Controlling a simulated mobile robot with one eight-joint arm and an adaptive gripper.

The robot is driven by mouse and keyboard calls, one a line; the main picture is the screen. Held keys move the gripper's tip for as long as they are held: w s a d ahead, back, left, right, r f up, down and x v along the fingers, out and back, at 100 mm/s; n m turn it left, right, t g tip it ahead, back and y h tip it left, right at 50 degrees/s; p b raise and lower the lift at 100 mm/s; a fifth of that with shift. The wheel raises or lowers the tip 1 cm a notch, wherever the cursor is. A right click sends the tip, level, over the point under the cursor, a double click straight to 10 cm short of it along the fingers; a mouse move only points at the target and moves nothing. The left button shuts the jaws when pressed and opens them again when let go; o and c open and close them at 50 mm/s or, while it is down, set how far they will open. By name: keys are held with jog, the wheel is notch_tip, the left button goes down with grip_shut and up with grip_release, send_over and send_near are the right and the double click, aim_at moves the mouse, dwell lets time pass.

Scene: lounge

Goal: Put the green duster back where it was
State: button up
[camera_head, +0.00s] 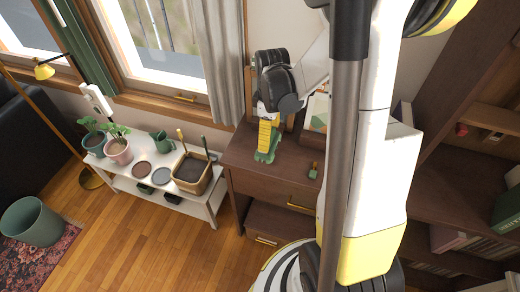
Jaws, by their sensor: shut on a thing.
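My gripper (267,148) is over the top of the dark wooden dresser (240,157), near its left side, pointing down. It is shut on a green thing (265,157) at its lower end, which appears to be the green duster. The gripper hides part of it, and I cannot tell whether it touches the dresser top. A small brush-like thing (313,171) with a green lower part and a brownish top stands apart to the right on the dresser.
A white bench (202,196) at left carries potted plants (118,151), a green watering can (162,142) and a basket (191,172) with upright handles. A bookshelf (450,195) is at right; wooden floor (150,245) is clear in front.

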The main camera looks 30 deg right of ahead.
jog(key=shift+w+a+f+b, duration=0.35)
jog(key=shift+w+a+f, duration=0.55)
jog(key=shift+w+a, duration=0.15)
jog(key=shift+f+b, duration=0.9)
jog(key=shift+f, duration=1)
jog(key=shift+f, duration=0.25)
jog(key=o, duration=1.2)
jog(key=shift+c, duration=0.2)
jog(key=shift+r, duration=0.1)
